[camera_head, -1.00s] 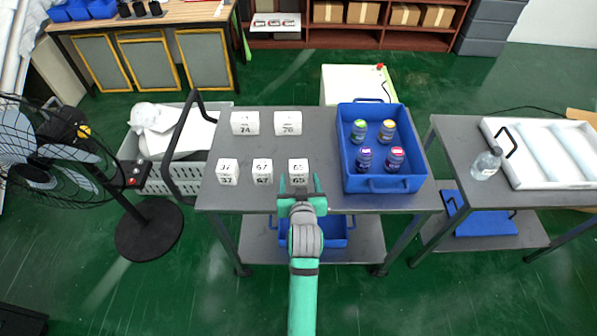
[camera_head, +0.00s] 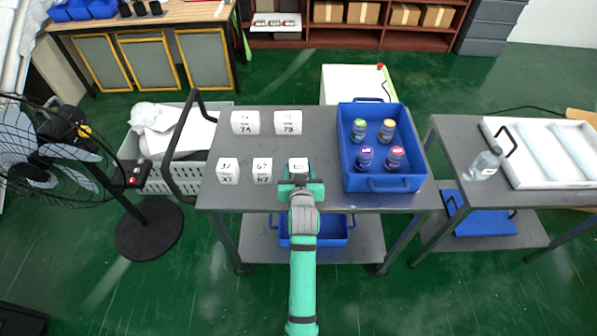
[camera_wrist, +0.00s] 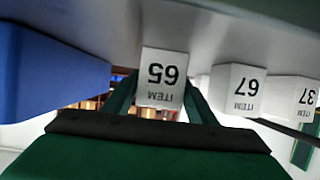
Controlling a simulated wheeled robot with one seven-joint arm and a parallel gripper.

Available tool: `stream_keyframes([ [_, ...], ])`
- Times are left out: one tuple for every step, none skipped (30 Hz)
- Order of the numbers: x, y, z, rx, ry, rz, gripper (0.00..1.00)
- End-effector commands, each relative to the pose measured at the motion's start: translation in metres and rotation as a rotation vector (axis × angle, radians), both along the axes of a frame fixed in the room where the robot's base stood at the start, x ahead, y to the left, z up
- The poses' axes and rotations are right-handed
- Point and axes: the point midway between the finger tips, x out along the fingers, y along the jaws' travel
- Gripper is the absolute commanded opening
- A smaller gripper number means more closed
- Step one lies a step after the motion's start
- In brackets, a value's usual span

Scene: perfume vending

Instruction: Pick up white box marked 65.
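The white box marked 65 (camera_head: 298,164) stands upright on the grey cart top near its front edge. It also shows, upside down, in the wrist view (camera_wrist: 163,77). My gripper (camera_head: 300,180) is at the box's near side, partly hiding its lower front. In the wrist view my gripper's green fingers (camera_wrist: 160,98) are open, one toward each side of the box. I see no clear contact, and how far the fingers reach along the box is hard to tell.
Boxes marked 67 (camera_head: 262,171) and 37 (camera_head: 228,171) stand left of it, box 67 being close. Boxes 74 (camera_head: 245,123) and 73 (camera_head: 288,122) stand behind. A blue bin (camera_head: 383,186) with several bottles is close on the right. The cart's middle is clear.

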Motion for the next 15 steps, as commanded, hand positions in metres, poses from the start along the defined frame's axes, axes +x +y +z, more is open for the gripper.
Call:
stream_keyframes([
  [-0.0001,0.0000,0.0000,0.000,0.000,0.000,0.39],
  [-0.0001,0.0000,0.0000,0.000,0.000,0.000,0.31],
  [-0.0001,0.0001,-0.0001,0.000,0.000,0.000,0.22],
  [-0.0001,0.0003,-0.0001,0.000,0.000,0.000,0.22],
  [-0.0001,0.0005,0.0003,0.000,0.000,0.001,0.22],
  [-0.0002,0.0009,0.0003,0.000,0.000,0.001,0.22],
  [-0.0001,0.0012,0.0002,0.000,0.000,0.002,0.22],
  [-0.0001,0.0015,0.0002,0.000,0.000,0.002,0.22],
  [-0.0001,0.0019,0.0003,0.000,0.000,0.002,0.22],
  [-0.0001,0.0022,0.0003,0.000,0.000,0.003,0.22],
  [-0.0001,0.0024,0.0005,0.000,-0.001,0.003,0.22],
  [-0.0001,0.0027,0.0011,0.000,-0.001,0.004,0.22],
  [0.0000,0.0029,0.0018,0.000,-0.001,0.004,0.22],
  [0.0001,0.0030,0.0028,0.000,-0.002,0.004,0.22],
  [0.0001,0.0030,0.0049,0.000,-0.002,0.004,0.22],
])
